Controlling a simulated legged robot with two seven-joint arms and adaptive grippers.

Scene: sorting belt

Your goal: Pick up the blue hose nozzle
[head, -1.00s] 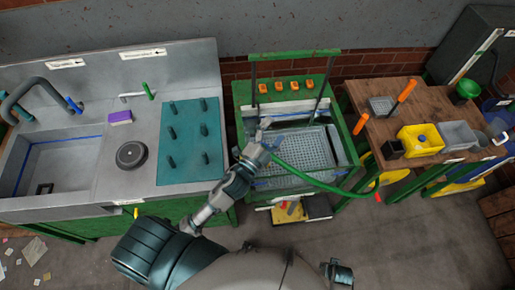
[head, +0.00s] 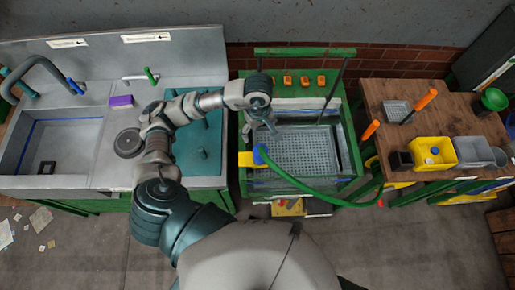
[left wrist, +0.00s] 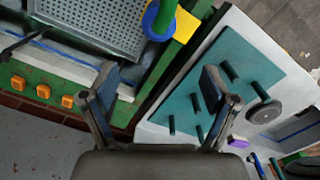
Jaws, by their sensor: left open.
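The blue hose nozzle (head: 260,155) sits at the left front edge of the green-framed basin, against a yellow plate (head: 245,159). A green hose (head: 318,192) runs from it to the right. In the left wrist view the blue nozzle (left wrist: 157,20) shows at the top, partly covered by the green hose, beside the yellow plate (left wrist: 184,26). My left gripper (head: 262,128) is above the basin's left side, behind the nozzle in the picture and apart from it. In the left wrist view its fingers (left wrist: 160,82) are spread with nothing between them. My right gripper is not seen.
The basin (head: 305,150) has a grid floor and a green frame with orange buttons (head: 289,81). A sink counter with a teal pegged mat (head: 200,150) stands left. A wooden table (head: 460,125) with a yellow bin (head: 433,154) stands right.

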